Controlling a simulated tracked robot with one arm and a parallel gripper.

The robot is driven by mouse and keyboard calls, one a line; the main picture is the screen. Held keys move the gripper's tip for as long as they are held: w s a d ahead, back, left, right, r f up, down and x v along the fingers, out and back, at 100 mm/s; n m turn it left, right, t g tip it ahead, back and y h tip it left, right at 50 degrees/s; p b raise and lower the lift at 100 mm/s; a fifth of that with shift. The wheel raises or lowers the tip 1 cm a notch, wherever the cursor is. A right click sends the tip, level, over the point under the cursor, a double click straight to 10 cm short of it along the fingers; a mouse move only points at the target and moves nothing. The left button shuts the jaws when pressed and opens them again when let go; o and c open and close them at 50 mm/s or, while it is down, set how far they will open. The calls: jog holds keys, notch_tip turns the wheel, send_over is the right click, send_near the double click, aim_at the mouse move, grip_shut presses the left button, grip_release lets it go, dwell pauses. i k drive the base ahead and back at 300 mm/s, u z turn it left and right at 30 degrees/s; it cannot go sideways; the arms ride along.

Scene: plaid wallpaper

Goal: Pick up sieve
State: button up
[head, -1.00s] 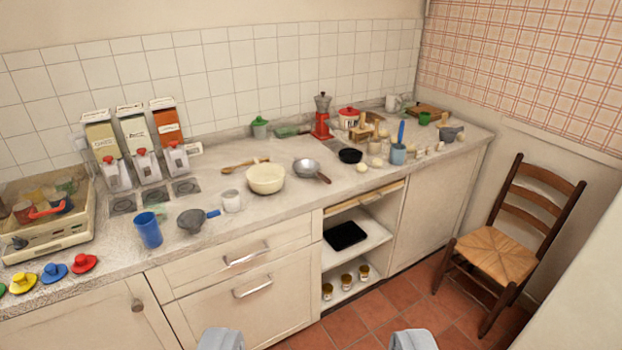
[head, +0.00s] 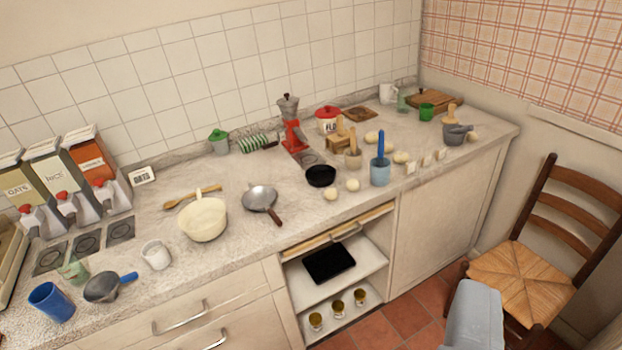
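A grey metal bowl-shaped utensil with a brown handle (head: 258,198) lies on the counter, right of the cream bowl. A darker grey one with a blue handle (head: 102,288) lies at the front left, between the blue cup and the white mug. Either could be the sieve; mesh is too fine to tell. One grey finger of my gripper (head: 475,318) shows at the bottom right, in front of the chair and floor. The other finger is outside the frame. No finger stands against the visible one, so the gripper looks open. It is apart from both utensils, and nothing shows held.
A black pan (head: 320,176) and a blue utensil holder (head: 380,172) stand further right. The chair (head: 525,280) stands at the right.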

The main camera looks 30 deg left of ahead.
aim_at(258, 200)
jog(key=u, duration=0.4)
jog(key=i, duration=1.4)
jog(key=u, duration=0.8)
